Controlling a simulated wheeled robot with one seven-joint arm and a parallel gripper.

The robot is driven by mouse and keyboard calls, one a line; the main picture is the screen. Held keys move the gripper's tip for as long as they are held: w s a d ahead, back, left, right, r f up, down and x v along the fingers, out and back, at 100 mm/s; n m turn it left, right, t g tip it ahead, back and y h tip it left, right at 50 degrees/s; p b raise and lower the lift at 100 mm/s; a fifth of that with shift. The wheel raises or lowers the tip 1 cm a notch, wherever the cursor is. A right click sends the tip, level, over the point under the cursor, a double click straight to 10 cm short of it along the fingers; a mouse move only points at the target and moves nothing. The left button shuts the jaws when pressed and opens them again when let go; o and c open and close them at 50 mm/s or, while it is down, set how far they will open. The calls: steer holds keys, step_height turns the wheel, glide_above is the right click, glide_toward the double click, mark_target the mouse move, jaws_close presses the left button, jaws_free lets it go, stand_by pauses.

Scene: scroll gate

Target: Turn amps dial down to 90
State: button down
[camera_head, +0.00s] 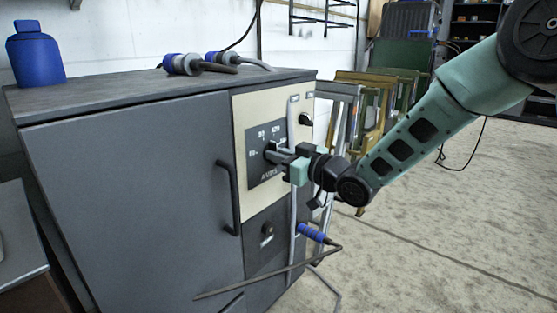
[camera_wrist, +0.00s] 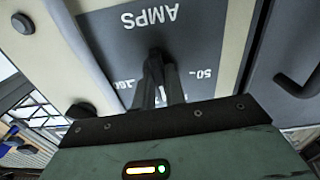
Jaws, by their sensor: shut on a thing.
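The amps dial (camera_wrist: 155,54) is a dark knob on a dark grey panel (camera_head: 262,173) labelled AMPS, on the cream front of a grey machine (camera_head: 130,190). My gripper (camera_head: 273,150) reaches in from the right and is shut on the dial. In the wrist view, my gripper's dark fingers (camera_wrist: 158,85) close together on the knob, with the AMPS label upside down beyond it. A printed 50 shows right of the fingers, and a partly hidden larger number shows left. The fingers cover most of the dial, so I cannot tell its setting.
A black door handle (camera_head: 229,198) stands left of the panel. A pale vertical pipe or cable (camera_head: 292,145) runs close to my gripper. A blue-gripped connector (camera_head: 311,232) and cable hang below. A blue bottle (camera_head: 35,55) stands on top. Floor at right is open.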

steer(key=shift+n+b, duration=0.85)
steer(key=shift+n, duration=1.05)
steer(key=c, duration=1.5)
jaws_free()
steer(key=shift+o, duration=0.2)
steer(key=p+v, duration=0.4)
steer(key=v, duration=1.3)
steer(key=shift+s+d, duration=0.2)
